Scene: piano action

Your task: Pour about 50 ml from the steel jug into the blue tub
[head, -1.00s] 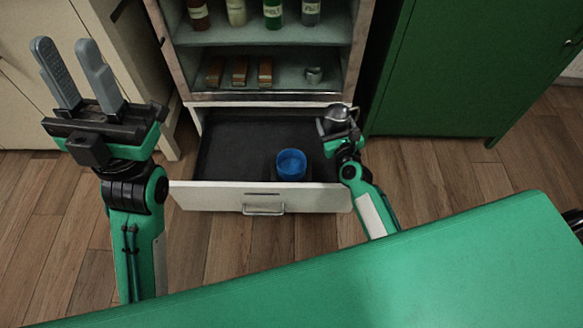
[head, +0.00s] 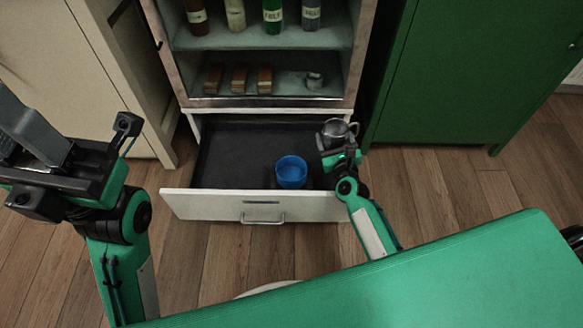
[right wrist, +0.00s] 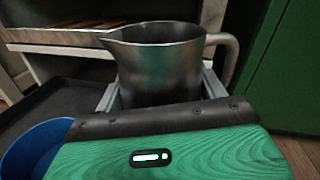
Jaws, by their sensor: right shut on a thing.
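The steel jug (head: 336,130) is in my right gripper (head: 333,146), above the right end of the open drawer. In the right wrist view the jug (right wrist: 160,62) looks roughly upright between the two fingers. Its spout points left and its handle right; I cannot see any liquid. The blue tub (head: 291,172) stands in the drawer, left of and nearer than the jug. Part of the tub also shows low at the left of the right wrist view (right wrist: 32,148). My left gripper (head: 18,125) is empty at the far left, its fingers apart and partly cut off by the frame.
The drawer (head: 222,206) is pulled out, with a dark, clear floor left of the tub. Above it, shelves hold bottles (head: 272,14), wooden blocks (head: 239,78) and a small metallic item (head: 314,80). A green cabinet (head: 470,80) stands close on the right.

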